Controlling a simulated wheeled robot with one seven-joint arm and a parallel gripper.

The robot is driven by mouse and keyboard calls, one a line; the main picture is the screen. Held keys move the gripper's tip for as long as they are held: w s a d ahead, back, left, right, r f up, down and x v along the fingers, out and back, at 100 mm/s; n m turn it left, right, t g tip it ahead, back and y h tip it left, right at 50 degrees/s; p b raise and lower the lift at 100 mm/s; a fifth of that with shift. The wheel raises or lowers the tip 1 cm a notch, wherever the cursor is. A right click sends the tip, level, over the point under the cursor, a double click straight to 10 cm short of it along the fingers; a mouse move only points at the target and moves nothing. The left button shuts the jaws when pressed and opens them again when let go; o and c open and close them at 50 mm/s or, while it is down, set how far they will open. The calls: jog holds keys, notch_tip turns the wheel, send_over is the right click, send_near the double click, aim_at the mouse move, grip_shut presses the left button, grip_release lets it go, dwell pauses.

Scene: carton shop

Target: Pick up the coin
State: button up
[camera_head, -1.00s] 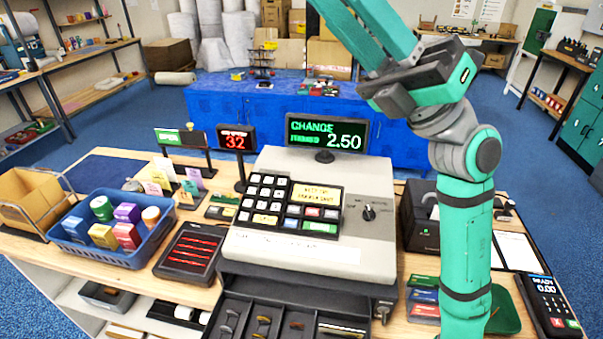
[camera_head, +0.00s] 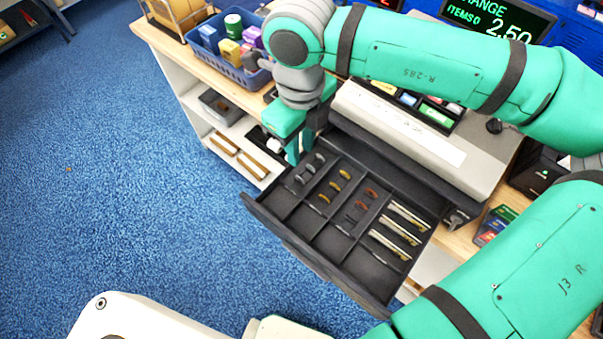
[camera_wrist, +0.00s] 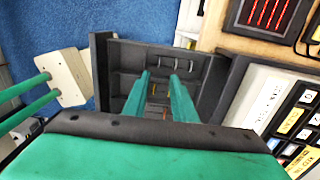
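The open black cash drawer (camera_head: 312,260) holds coins standing on edge in separate compartments. Silver coins (camera_head: 310,168) stand in the leftmost compartment, gold coins (camera_head: 335,186) in the one beside it, and copper-brown coins (camera_head: 361,205) in the third. Which coin the task means cannot be told. My gripper (camera_head: 300,150) points down at the drawer's back left, close to the silver coins. In the wrist view my gripper (camera_wrist: 157,80) has its two green fingers apart with nothing held between them. Silver coins (camera_wrist: 163,62) show past the fingertips, and the fingers partly hide other coins.
Banknotes (camera_head: 396,230) lie in the drawer's rightmost compartment. The grey cash register (camera_head: 400,125) stands directly behind the drawer. A blue basket of goods (camera_head: 215,60) is on the counter at the left. Open shelves (camera_head: 215,120) lie below it. Blue carpet (camera_head: 130,200) is clear at the left.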

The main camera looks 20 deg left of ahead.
aim_at(300, 180)
notch_tip(300, 180, down, 11)
jog(key=shift+s+r, duration=0.1)
jog(key=shift+r, duration=0.1)
grip_shut()
dwell(0.4)
